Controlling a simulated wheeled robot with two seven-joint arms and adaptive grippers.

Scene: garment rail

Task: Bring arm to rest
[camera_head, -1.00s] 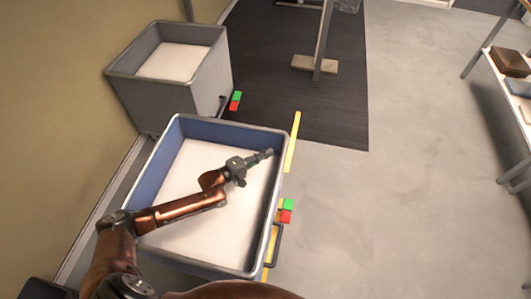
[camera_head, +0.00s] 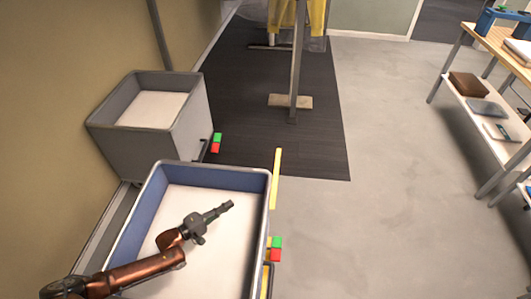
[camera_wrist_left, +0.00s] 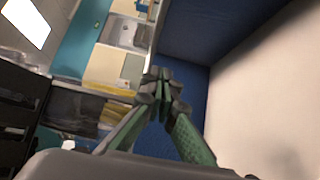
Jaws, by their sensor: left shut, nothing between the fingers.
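My left arm comes in from the lower left in the head view. My left gripper (camera_head: 226,206) is over the blue-lined bin (camera_head: 210,176), and the bin looks empty with a pale floor. The gripper points to the upper right, toward the bin's right wall. In the left wrist view the green-padded fingers (camera_wrist_left: 160,88) meet at the tips with nothing between them. The blue wall of the bin (camera_wrist_left: 180,105) and its pale floor show beside them. My right gripper is in neither view.
A grey bin (camera_head: 150,108) stands behind, by the wall. A garment rail post (camera_head: 298,60) with yellow clothing (camera_head: 318,16) stands on the dark mat (camera_head: 240,85). A shelf table (camera_head: 508,42) with several items is at the right. Grey floor between is clear.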

